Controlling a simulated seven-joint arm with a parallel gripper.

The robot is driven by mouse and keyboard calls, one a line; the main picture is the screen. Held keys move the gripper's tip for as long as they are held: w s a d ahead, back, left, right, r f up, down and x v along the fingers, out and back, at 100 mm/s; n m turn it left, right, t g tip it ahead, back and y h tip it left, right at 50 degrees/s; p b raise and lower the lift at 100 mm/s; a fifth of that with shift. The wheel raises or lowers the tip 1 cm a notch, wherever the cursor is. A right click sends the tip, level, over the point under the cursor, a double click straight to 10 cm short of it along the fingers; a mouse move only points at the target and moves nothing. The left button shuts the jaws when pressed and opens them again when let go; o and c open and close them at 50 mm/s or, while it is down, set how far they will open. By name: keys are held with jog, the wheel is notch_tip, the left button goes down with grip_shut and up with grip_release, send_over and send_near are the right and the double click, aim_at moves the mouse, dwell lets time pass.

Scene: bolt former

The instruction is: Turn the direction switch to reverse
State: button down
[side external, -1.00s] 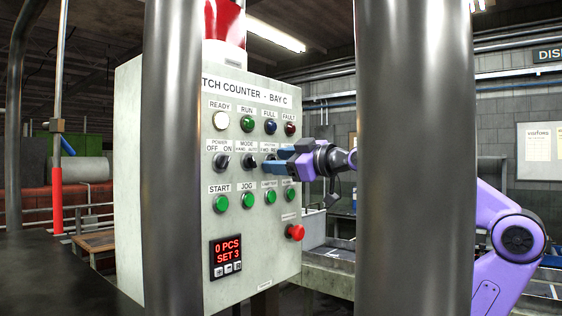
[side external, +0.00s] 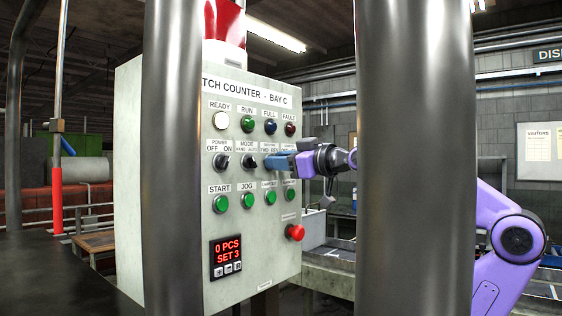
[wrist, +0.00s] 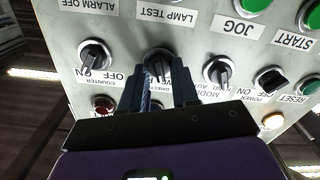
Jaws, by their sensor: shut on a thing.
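The direction switch (wrist: 158,62) is a black rotary knob on the grey control panel, in the upper middle of the wrist view, where the panel appears upside down. My gripper (wrist: 158,90) has its two blue fingers on either side of this knob, shut on it. In the side view my gripper (side external: 275,162) reaches the panel from the right, and its fingers hide the knob. The FWD and REV label (side external: 270,149) shows just above the fingers. Which mark the knob points to is unclear.
The mode switch (side external: 249,161) and counter switch (wrist: 94,55) flank the held knob closely. Green buttons (side external: 248,201) sit below, lamps (side external: 270,126) above. A red emergency button (side external: 295,232) is at lower right. A thick grey post (side external: 415,160) stands in the side camera's foreground.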

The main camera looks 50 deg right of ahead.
jog(key=shift+d+m, duration=0.15)
jog(key=shift+m, duration=4.75)
jog(key=c, duration=0.9)
grip_release()
jog(key=s, duration=1.7)
jog(key=shift+s, duration=0.2)
jog(key=shift+f, duration=0.1)
